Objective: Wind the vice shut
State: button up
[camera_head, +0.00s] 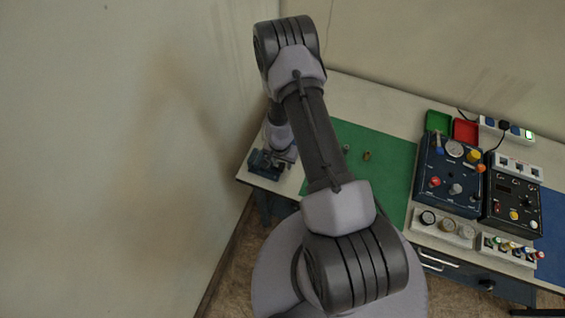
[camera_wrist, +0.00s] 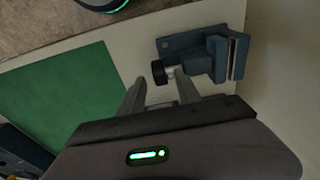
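The blue vice (camera_wrist: 205,58) sits at the table's corner in the wrist view, with a narrow gap between its jaws at the right. A dark round knob (camera_wrist: 158,73) on a short pale shaft sticks out of its left side. My gripper (camera_wrist: 161,78) is open, its two grey fingers apart. Their tips are close to the knob and shaft; I cannot tell whether they touch. In the head view the vice (camera_head: 264,165) shows at the table's left corner, with my gripper beside it, partly hidden by my arm.
A green mat (camera_head: 385,160) with small brass-coloured pieces (camera_head: 366,156) lies right of the vice. Instrument boxes (camera_head: 450,175), red and green trays (camera_head: 465,130) and knob strips (camera_head: 443,228) fill the table's right side. A wall stands close on the left.

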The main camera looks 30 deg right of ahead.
aim_at(281, 169)
notch_tip(281, 169, up, 15)
jog(key=s+a+p, duration=0.1)
jog(key=p, duration=0.8)
jog(key=shift+a, duration=0.2)
